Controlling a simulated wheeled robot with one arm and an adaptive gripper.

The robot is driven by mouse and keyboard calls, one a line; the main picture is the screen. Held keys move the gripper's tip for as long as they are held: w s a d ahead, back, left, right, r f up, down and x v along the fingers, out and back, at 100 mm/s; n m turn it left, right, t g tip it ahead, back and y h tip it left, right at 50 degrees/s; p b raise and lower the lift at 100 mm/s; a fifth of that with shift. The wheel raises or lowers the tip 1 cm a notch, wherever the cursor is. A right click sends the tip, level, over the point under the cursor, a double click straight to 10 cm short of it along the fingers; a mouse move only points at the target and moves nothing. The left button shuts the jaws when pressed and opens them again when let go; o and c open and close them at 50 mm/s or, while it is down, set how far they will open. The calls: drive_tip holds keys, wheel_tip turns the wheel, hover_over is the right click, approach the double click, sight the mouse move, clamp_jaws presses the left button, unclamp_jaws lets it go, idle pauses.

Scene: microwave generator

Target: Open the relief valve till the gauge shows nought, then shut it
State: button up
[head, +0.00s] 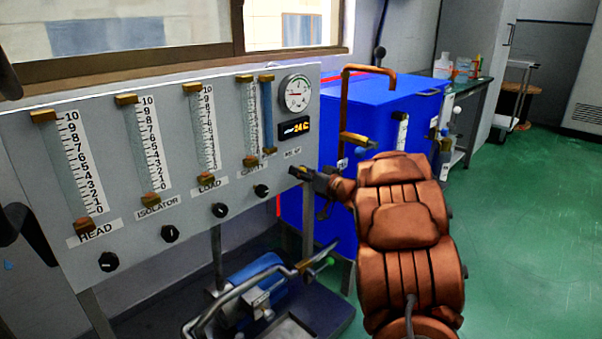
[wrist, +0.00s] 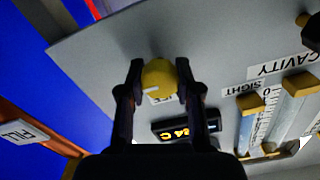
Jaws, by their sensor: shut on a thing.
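The relief valve is a round yellow knob (wrist: 158,80) on the grey panel, with a pale mark at its lower left in the wrist view. My gripper (wrist: 160,70) is shut on it, one finger on each side. In the head view my gripper (head: 308,176) reaches the panel's lower right corner, and its fingers mostly hide the knob. The label by the knob is partly covered. The round white gauge (head: 295,93) is at the panel's upper right; its needle is too small to read surely. The gauge is not in the wrist view.
An orange digital display (head: 295,128) sits below the gauge. Several flow tubes with black knobs, such as the cavity tube (head: 249,120), line the panel (head: 180,100). A blue cabinet (head: 390,105) with a copper pipe (head: 345,100) stands behind my arm. Green floor (head: 530,190) is clear at right.

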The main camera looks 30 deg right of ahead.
clamp_jaws()
drive_tip(key=shift+n, duration=0.4)
drive_tip(key=shift+r+n+p, duration=0.1)
drive_tip(key=shift+n+p, duration=0.7)
drive_tip(key=shift+n, duration=0.1)
drive_tip(key=n, duration=0.3)
drive_tip(key=shift+a+n+p, duration=0.1)
drive_tip(key=shift+n+p, duration=0.2)
drive_tip(key=shift+p, duration=0.1)
drive_tip(key=n, duration=0.4)
drive_tip(key=shift+n, duration=0.3)
drive_tip(key=n+b, duration=0.1)
drive_tip(key=n, duration=0.1)
drive_tip(key=n+b, duration=0.1)
drive_tip(key=n, duration=0.1)
drive_tip(key=shift+a+f+n, duration=0.1)
drive_tip(key=shift+f+n, duration=0.1)
drive_tip(key=shift+n, duration=0.2)
